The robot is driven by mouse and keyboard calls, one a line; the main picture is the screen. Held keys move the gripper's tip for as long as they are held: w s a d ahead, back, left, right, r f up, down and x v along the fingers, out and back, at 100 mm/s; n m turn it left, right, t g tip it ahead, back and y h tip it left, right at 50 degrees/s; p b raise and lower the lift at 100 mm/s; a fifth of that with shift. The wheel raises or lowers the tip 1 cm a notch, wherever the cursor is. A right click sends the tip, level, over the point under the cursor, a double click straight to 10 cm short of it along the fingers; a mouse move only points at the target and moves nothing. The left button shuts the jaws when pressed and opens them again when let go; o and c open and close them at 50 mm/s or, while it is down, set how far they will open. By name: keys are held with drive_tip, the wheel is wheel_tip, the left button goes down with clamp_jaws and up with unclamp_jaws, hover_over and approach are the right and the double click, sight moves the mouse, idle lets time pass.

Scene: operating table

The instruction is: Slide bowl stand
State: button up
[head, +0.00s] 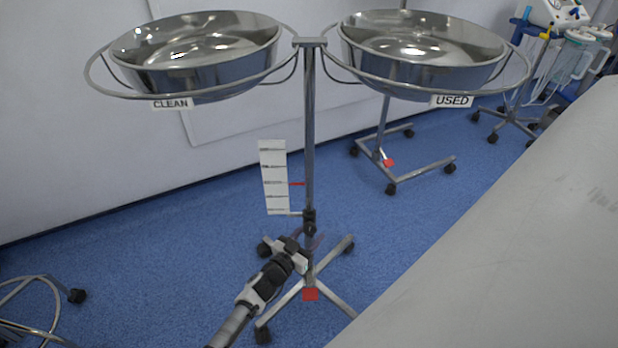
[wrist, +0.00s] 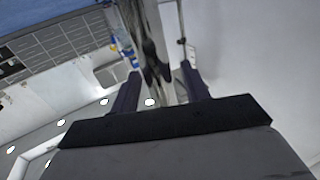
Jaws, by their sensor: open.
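The bowl stand (head: 309,130) stands upright on the blue floor in the middle of the head view. Its rings hold a steel bowl marked CLEAN (head: 200,55) on the left and a steel bowl marked USED (head: 425,50) on the right. A white scale strip (head: 274,180) and a red pointer (head: 297,184) sit beside the pole. A dark clamp (head: 309,221) is low on the pole. My gripper (head: 307,241) is open just below the clamp. In the wrist view, the pole shows between the spread fingers of my gripper (wrist: 160,70); contact cannot be told.
The stand's wheeled base has a red tab (head: 310,294). A grey padded table (head: 510,230) fills the right side. A second wheeled stand (head: 380,150) and medical equipment (head: 560,50) are behind. A chrome wheeled frame (head: 40,310) is lower left. Floor left of the stand is clear.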

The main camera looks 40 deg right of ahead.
clamp_jaws()
idle(0.4)
